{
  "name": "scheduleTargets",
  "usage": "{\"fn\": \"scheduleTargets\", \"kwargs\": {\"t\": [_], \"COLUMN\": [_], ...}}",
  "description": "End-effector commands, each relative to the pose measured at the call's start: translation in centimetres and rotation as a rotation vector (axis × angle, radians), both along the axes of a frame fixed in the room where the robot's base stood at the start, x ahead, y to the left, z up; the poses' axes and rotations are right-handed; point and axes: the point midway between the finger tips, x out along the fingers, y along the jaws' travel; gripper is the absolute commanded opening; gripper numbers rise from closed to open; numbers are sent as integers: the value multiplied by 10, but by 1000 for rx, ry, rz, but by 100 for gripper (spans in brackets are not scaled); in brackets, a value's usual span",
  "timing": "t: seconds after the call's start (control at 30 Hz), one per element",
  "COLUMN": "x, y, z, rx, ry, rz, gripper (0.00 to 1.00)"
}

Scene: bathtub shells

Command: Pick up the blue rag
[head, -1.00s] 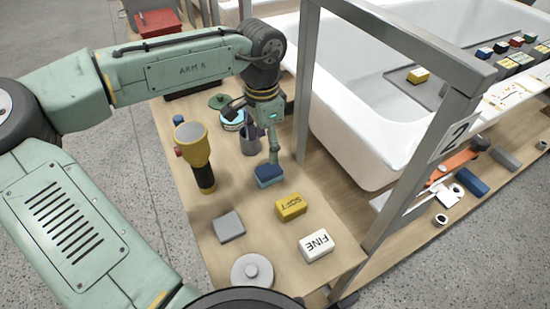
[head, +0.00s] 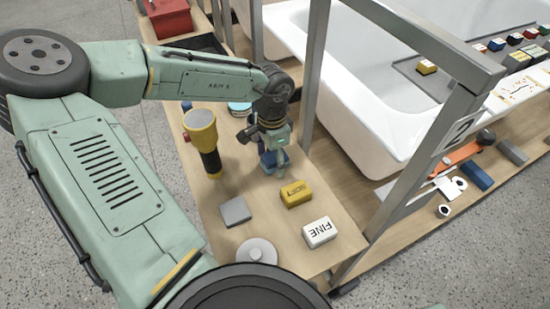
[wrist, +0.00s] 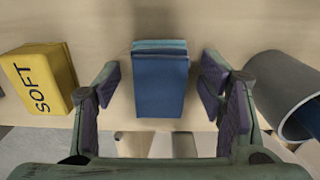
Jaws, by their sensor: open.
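The blue rag (wrist: 160,84) is a folded block with lighter layered edges at its far end. It lies on the wooden bench top, in the middle of the wrist view. My gripper (wrist: 160,80) is open, with one purple-padded finger on each side of the rag and a visible gap to both. In the head view my gripper (head: 271,150) points down over the rag (head: 266,161), hiding part of it.
A yellow SOFT block (wrist: 38,78) lies left of the rag in the wrist view; a grey cup (wrist: 282,85) is to the right. In the head view, a white FINE block (head: 320,232), a grey block (head: 235,211) and a yellow-and-black torch (head: 203,140) stand nearby. A metal post (head: 315,75) rises beside the bench.

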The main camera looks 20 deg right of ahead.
Motion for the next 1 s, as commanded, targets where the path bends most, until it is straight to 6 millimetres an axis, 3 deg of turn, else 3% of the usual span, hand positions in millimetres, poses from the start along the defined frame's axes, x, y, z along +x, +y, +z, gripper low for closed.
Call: {"fn": "scheduleTargets", "kwargs": {"t": [0.2, 1.0], "x": [0, 0], "y": [0, 0], "z": [-1, 0], "rx": [0, 0], "ry": [0, 0], "rz": [0, 0], "gripper": [63, 9]}}
